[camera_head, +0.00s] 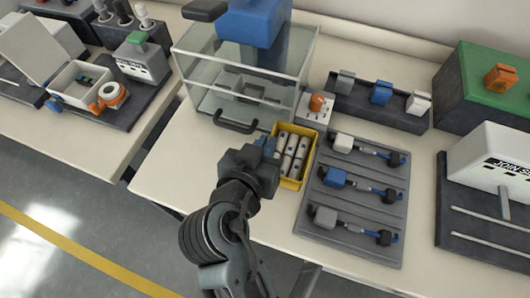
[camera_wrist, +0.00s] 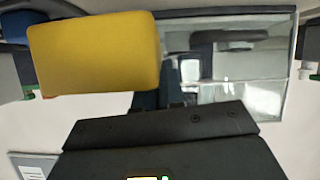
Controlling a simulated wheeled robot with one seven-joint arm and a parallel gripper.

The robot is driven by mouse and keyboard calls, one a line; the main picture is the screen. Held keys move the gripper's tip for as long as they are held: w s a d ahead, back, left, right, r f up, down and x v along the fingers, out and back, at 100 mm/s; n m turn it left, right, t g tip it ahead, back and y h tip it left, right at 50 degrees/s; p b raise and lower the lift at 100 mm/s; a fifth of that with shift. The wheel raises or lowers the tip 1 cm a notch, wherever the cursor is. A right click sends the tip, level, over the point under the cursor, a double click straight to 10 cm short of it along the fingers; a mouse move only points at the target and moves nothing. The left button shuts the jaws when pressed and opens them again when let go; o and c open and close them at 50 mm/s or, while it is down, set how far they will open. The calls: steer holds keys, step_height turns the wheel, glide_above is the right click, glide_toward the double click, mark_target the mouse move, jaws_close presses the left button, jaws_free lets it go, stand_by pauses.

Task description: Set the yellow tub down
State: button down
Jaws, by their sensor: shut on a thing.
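The yellow tub (camera_head: 294,184) shows in the head view near the front of the table, just left of the grey tray. It is upright and holds several light grey cylinders (camera_head: 290,150). My gripper (camera_head: 265,155) is at its left side and shut on it; the fingertips are mostly hidden. In the wrist view the tub's plain yellow side (camera_wrist: 95,52) fills the upper left, close to the gripper body. I cannot tell whether the tub's base touches the table.
The grey tray (camera_head: 357,212) with several cabled tools lies right of the tub. A clear-walled box (camera_head: 205,100) with a black handle (camera_head: 235,122) stands behind left. A small white block with an orange knob (camera_head: 317,103) is behind. Bare table (camera_head: 185,185) lies left of my arm.

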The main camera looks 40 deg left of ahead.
steer(key=shift+f, duration=1.95)
steer(key=shift+f, duration=0.1)
steer(key=c, duration=1.2)
jaws_free()
steer(key=shift+c, duration=0.2)
steer(key=shift+s, duration=0.15)
steer(key=v, duration=1.2)
steer(key=shift+b, duration=0.45)
